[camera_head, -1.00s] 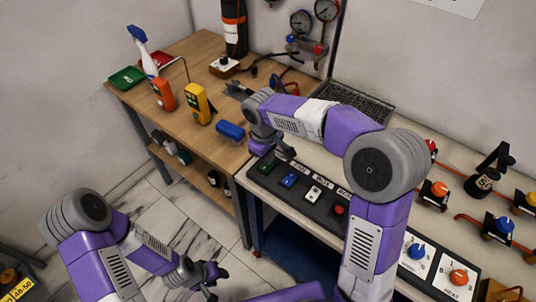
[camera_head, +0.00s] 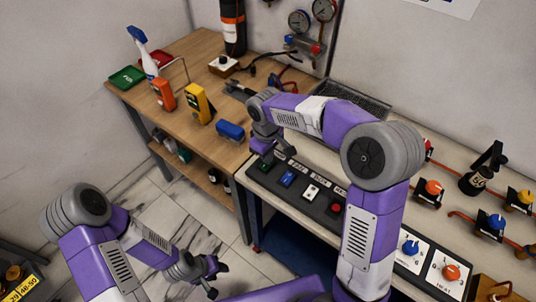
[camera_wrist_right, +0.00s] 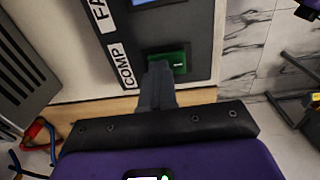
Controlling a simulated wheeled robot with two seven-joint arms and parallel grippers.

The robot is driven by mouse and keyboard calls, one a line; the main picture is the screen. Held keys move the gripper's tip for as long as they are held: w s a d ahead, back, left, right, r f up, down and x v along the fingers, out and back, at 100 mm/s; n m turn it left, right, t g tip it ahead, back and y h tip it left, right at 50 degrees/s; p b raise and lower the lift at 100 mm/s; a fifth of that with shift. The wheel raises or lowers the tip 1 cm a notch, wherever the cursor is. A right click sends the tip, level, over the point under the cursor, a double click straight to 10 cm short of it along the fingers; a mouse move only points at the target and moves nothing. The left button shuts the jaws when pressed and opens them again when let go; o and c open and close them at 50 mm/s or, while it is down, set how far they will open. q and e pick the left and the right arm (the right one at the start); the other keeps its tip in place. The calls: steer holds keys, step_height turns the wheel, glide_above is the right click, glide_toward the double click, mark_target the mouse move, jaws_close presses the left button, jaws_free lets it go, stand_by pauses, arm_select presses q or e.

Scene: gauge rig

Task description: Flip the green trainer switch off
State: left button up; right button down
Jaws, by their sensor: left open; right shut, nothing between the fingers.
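The green trainer switch (camera_wrist_right: 182,63) is a green rocker with a light mark on its right part, set in the dark panel beside the COMP label in the right wrist view. In the head view it is mostly covered, with a little green (camera_head: 263,167) showing at the panel's far left end. My right gripper (camera_wrist_right: 158,70) is shut and empty, its tips at the switch's left edge; I cannot tell whether they touch it. The same gripper (camera_head: 267,158) reaches down over the switch in the head view. My left gripper (camera_head: 211,279) is open and empty, low over the floor.
Blue (camera_head: 287,179), white (camera_head: 311,192) and red (camera_head: 336,208) switches share the panel (camera_head: 300,202) in a row to the right. A blue box (camera_head: 230,131) and yellow meter (camera_head: 198,103) stand on the wooden bench (camera_head: 190,135). A grey vent (camera_wrist_right: 25,70) lies beyond the panel.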

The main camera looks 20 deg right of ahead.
mark_target(265, 165)
steer(key=shift+s+a+f, duration=0.35)
steer(key=shift+s+a, duration=0.25)
steer(key=shift+a, duration=0.05)
steer(key=shift+r+p, duration=0.45)
step_height(265, 165, up, 4)
steer(key=p, duration=0.3)
steer(key=shift+w, duration=0.1)
step_height(265, 165, up, 10)
steer(key=p, duration=0.3)
steer(key=shift+f, duration=0.15)
